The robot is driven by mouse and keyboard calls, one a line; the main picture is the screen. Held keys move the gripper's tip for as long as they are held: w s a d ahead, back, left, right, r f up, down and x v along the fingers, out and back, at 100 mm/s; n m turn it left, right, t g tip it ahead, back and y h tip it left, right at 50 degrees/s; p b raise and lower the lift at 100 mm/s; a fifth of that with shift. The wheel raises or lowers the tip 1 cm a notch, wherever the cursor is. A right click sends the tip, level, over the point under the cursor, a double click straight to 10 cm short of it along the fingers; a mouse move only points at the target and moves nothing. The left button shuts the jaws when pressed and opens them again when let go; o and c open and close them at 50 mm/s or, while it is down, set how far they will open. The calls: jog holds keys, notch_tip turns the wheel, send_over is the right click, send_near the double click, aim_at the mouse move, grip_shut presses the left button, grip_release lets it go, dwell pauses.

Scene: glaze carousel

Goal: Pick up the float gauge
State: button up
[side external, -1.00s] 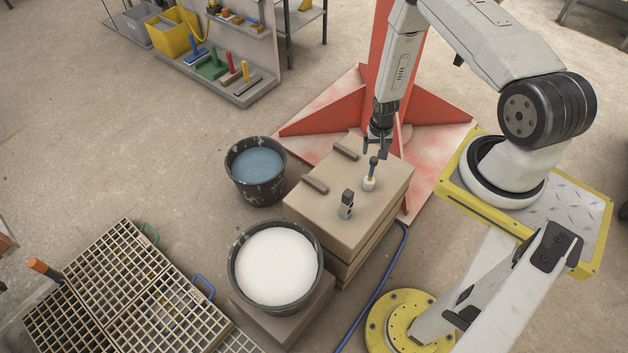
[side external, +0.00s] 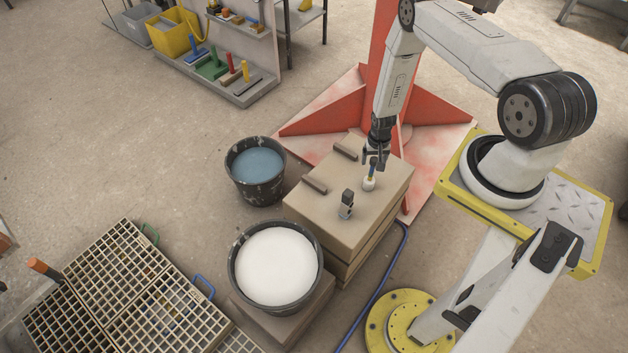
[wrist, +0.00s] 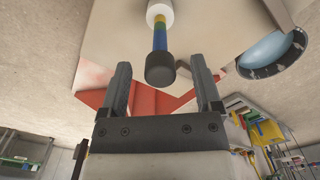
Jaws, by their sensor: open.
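The float gauge (side external: 369,183) stands upright on the tan box (side external: 335,225) in the side view. It has a white float at the bottom and a thin blue and yellow stem. In the wrist view, the gauge (wrist: 159,38) shows its dark round cap, with the banded stem and white float beyond. My gripper (side external: 376,161) is open, pointing down at the upper stem. In the wrist view, the cap is in line with the gap between the fingers of my gripper (wrist: 160,66), near their tips.
A small grey and black block (side external: 346,204) stands on the box near the gauge. Two brown bars (side external: 315,185) lie on its top. A bucket of white liquid (side external: 277,266) and one of blue liquid (side external: 257,165) stand alongside. A red finned column (side external: 390,95) rises behind.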

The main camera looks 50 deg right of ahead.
jog(key=shift+f, duration=0.55)
grip_shut()
